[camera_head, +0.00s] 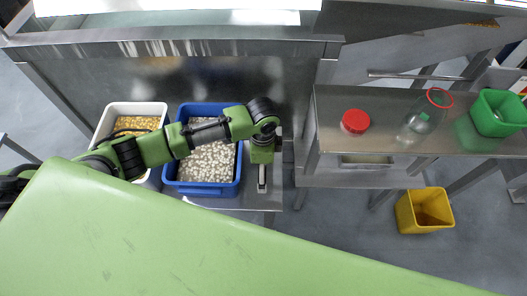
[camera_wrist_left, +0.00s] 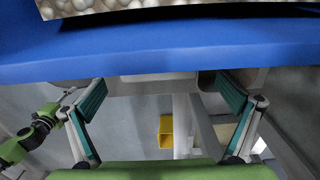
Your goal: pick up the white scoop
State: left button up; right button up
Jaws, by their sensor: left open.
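My left gripper (camera_head: 262,184) is just right of the blue crate (camera_head: 238,178) in the head view, seen from above. In the left wrist view the left gripper (camera_wrist_left: 160,92) has its two fingers wide apart with nothing held between them. The blue crate's wall (camera_wrist_left: 160,52) fills the upper part of that view, with pale round pieces inside. I cannot make out the white scoop for certain in either view. A pale sliver shows below the blue crate, partly behind my green body, but I cannot tell what it is.
A white crate (camera_head: 98,138) with yellow pieces stands left of the blue one. On the steel table (camera_head: 390,98) at the right are a red-lidded jar (camera_head: 355,122), a clear container (camera_head: 420,121) and a green bin (camera_head: 500,113). A yellow bin (camera_head: 405,215) stands on the floor.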

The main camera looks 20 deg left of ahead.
pick_arm(q)
jog(key=shift+f, duration=1.4)
jog(key=c, duration=1.4)
jog(key=shift+r, duration=0.1)
jog(key=shift+c, duration=0.2)
